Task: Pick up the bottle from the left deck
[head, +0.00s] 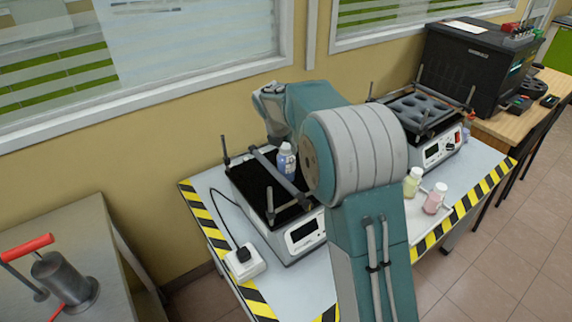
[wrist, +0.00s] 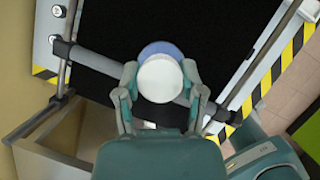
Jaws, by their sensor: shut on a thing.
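The bottle (head: 286,162) is blue with a white cap. It is upright over the black left deck (head: 248,178), close to the clamp bar, and I cannot tell whether its base touches the deck. In the wrist view my gripper (wrist: 160,88) has a finger on each side of the bottle and is shut on it. The white cap (wrist: 160,79) faces the camera, with the blue bottle body (wrist: 160,47) showing just beyond it. In the head view my arm hides most of the gripper.
Clamp bars (head: 281,178) and upright posts frame the left deck. A second shaker (head: 436,148) with a holed rack stands at right. A yellow bottle (head: 412,182) and a pink bottle (head: 434,198) stand near the table's right edge. A white power block (head: 244,263) sits at front left.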

